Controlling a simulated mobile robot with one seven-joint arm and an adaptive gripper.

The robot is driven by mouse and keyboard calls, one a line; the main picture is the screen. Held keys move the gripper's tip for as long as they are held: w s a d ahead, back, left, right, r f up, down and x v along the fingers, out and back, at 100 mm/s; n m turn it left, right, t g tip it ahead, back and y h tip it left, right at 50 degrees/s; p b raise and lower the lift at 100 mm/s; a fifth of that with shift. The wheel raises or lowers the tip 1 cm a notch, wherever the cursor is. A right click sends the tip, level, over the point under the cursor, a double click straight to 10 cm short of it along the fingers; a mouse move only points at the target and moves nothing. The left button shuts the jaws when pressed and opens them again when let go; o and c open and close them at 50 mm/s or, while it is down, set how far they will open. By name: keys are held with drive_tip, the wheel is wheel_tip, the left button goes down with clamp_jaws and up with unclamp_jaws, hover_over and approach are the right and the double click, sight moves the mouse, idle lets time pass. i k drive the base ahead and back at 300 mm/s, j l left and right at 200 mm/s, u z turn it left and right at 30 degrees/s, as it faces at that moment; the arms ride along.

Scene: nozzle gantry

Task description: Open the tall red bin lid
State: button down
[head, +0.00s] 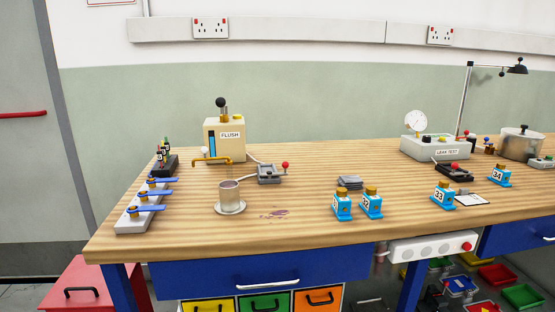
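A red bin (125,285) stands on the floor at the lower left, beside the workbench's left end. Its flat red lid (92,272) appears shut and carries a black bar handle (81,293) near its front. The picture's bottom edge cuts off the front of the bin, and a blue bench leg stands in front of its right part. My gripper is not in view.
The wooden workbench (300,225) holds a flush unit (225,138), a metal cup (229,195), blue numbered blocks (342,205) and a leak tester (428,148). A blue drawer (200,275) sits under it. A grey door (25,150) with a red bar is behind the bin.

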sight(93, 274)
drive_tip(key=u, duration=1.25)
drive_tip(key=i+j+u, duration=0.15)
drive_tip(key=i+j, duration=0.2)
drive_tip(key=i+j+u, duration=0.1)
drive_tip(key=i+j, duration=0.2)
drive_tip(key=i, duration=0.25)
